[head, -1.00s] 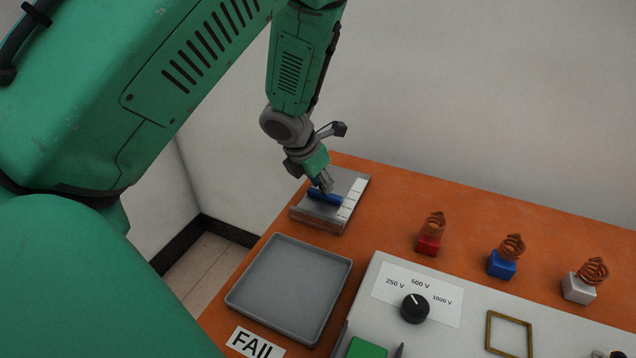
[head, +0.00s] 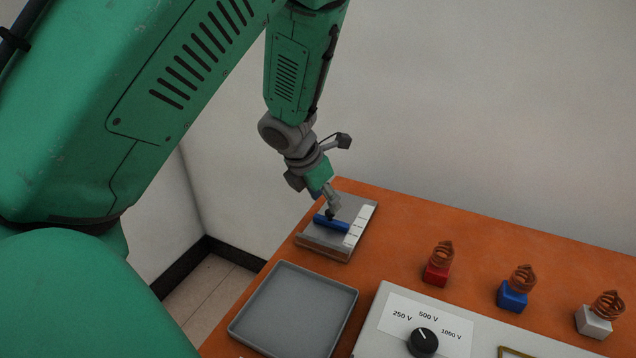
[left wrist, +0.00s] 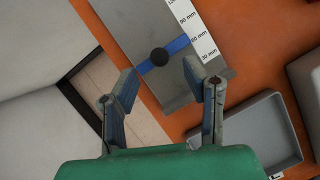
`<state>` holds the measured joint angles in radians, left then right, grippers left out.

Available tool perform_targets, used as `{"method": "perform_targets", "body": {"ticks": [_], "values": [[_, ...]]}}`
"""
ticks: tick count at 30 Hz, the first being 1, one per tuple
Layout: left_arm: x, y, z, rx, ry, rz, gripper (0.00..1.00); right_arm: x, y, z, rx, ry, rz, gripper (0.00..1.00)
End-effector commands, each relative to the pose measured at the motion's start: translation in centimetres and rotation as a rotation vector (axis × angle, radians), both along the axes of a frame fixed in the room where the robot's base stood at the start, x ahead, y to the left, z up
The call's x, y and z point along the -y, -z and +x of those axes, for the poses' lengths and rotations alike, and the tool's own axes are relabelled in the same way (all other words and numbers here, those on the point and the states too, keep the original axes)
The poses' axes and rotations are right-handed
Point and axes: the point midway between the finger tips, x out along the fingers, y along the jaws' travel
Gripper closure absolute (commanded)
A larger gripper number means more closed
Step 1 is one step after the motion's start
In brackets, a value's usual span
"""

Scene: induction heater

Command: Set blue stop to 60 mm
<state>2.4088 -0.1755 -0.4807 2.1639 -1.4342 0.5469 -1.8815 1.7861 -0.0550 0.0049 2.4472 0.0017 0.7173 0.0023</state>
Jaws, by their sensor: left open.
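The blue stop (head: 336,224) is a bar lying across a grey metal fixture (head: 322,248) at the table's far left corner. In the left wrist view the blue stop (left wrist: 178,46) carries a round black knob (left wrist: 159,57). Its right end meets the white scale (left wrist: 206,46) close to the 60 mm mark; I cannot read the exact alignment. My left gripper (head: 333,207) is over the bar near the knob. In the left wrist view the left gripper (left wrist: 162,85) is open, its two fingers apart and empty, with the knob visible beyond the gap. My right gripper is not in view.
A grey tray (head: 262,338) lies in front of the fixture. A panel with a black voltage dial (head: 423,342) is to the right. Red (head: 437,272), blue (head: 512,296) and white (head: 592,321) blocks with copper coils stand behind it. The orange table between is clear.

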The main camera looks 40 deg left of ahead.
Motion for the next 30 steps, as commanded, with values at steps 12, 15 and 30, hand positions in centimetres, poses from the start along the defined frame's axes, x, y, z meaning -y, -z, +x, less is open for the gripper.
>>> {"method": "perform_targets", "body": {"ticks": [12, 15, 30], "values": [[-0.3, -6.2, -2.4, -0.004, 0.0, -0.001, 0.59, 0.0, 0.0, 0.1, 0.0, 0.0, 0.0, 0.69], [-0.3, -6.6, -2.6, -0.004, -0.001, -0.001, 0.59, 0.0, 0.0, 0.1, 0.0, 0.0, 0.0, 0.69], [-0.3, -6.6, -2.6, -0.005, -0.001, -0.001, 0.59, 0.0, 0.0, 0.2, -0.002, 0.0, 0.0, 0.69]]}}
